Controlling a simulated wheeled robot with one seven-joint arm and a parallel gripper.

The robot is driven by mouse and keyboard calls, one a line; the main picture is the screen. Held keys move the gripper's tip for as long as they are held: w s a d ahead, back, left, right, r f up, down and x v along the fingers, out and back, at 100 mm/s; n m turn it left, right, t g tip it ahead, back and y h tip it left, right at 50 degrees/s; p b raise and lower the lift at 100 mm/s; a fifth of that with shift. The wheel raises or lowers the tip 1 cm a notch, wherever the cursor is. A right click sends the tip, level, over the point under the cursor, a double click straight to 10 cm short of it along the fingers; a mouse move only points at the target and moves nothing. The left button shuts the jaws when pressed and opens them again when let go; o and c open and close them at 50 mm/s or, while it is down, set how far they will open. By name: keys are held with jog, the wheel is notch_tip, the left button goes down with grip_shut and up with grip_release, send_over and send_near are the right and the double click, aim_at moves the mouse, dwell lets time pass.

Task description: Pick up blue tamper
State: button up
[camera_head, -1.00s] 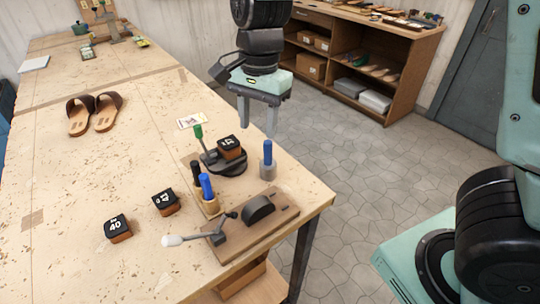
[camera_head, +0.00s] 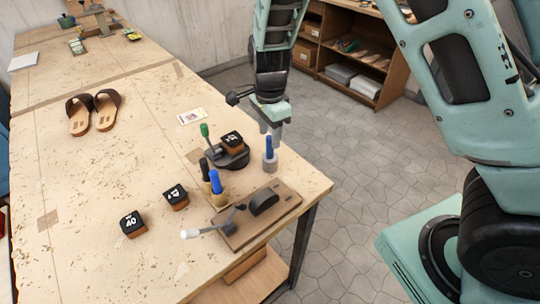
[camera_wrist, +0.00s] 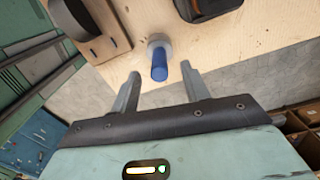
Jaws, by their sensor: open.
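The blue tamper (camera_head: 270,147) stands upright near the table's right edge, with a blue handle on a grey round base. In the wrist view its blue handle (camera_wrist: 160,66) points towards me, and its grey base rests on the wood. My gripper (camera_head: 270,132) is open and just above and behind the tamper in the head view. In the wrist view the handle's end lies between the two fingertips of my gripper (camera_wrist: 161,71), with gaps on both sides. I cannot tell how deep it is between them.
Close by are a black round stand (camera_head: 233,160) with a stamp block and green-handled tool, a wooden cup (camera_head: 220,199) with a black and another blue handle, and a lever press board (camera_head: 272,224). Two numbered blocks and sandals (camera_head: 106,112) lie left. Floor is clear beyond the edge.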

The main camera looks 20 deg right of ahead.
aim_at(270, 148)
jog(key=shift+f+p, duration=1.1)
jog(key=shift+f, duration=1.8)
grip_shut()
